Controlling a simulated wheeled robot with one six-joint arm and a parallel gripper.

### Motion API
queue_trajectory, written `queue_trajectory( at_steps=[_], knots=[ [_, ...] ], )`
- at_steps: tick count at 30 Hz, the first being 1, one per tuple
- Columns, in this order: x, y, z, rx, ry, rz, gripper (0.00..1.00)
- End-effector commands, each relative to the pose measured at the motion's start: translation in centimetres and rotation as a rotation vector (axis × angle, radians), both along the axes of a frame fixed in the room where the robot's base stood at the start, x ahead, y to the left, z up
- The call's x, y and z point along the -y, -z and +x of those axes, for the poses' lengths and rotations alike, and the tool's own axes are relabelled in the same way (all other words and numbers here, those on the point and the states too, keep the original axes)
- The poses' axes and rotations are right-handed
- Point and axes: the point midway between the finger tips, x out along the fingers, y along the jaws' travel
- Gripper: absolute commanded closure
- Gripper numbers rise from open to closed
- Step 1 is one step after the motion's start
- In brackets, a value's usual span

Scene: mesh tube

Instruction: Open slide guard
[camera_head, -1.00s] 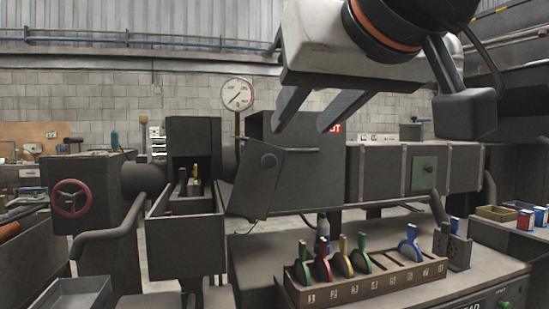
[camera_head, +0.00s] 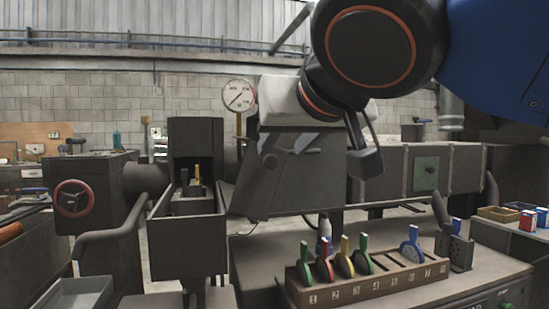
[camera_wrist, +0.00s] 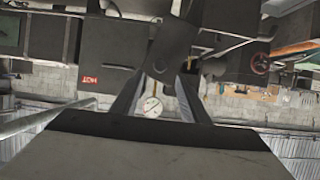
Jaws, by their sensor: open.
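A dark grey box with a tilted flat plate (camera_head: 256,195) on its left front stands at mid-picture in the head view. I take this plate to be the slide guard. A small round knob (camera_head: 270,161) shows near its top. My gripper (camera_head: 283,152) is open, with its two fingers pointing down over the upper part of the plate and knob. Whether they touch is hard to tell. In the wrist view, which is upside down, the open fingers (camera_wrist: 159,82) appear with the dark plate (camera_wrist: 168,45) beyond them. Nothing is seen held between them.
A round gauge (camera_head: 238,95) stands behind, left of the gripper. An open-topped metal trough (camera_head: 188,235) is at left. A red handwheel (camera_head: 72,198) is far left. A red HOT sign (camera_wrist: 90,80) shows in the wrist view.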

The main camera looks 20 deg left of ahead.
Motion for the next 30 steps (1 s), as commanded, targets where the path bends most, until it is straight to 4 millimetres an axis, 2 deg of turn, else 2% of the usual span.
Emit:
queue_trajectory(
  at_steps=[6,12,18,27,29,30],
  knots=[
    [-1.7,1.4,2.9,0.000,0.003,-0.003,0.59],
    [-3.0,2.4,4.9,-0.001,0.002,-0.002,0.59],
    [-3.6,2.9,5.9,-0.001,0.001,-0.001,0.59],
    [-3.7,2.9,6.0,0.000,0.000,0.000,0.59],
    [-3.7,2.9,6.0,0.000,0.000,0.000,0.71],
    [-3.7,2.9,6.0,0.000,0.000,0.000,0.81]
  ],
)
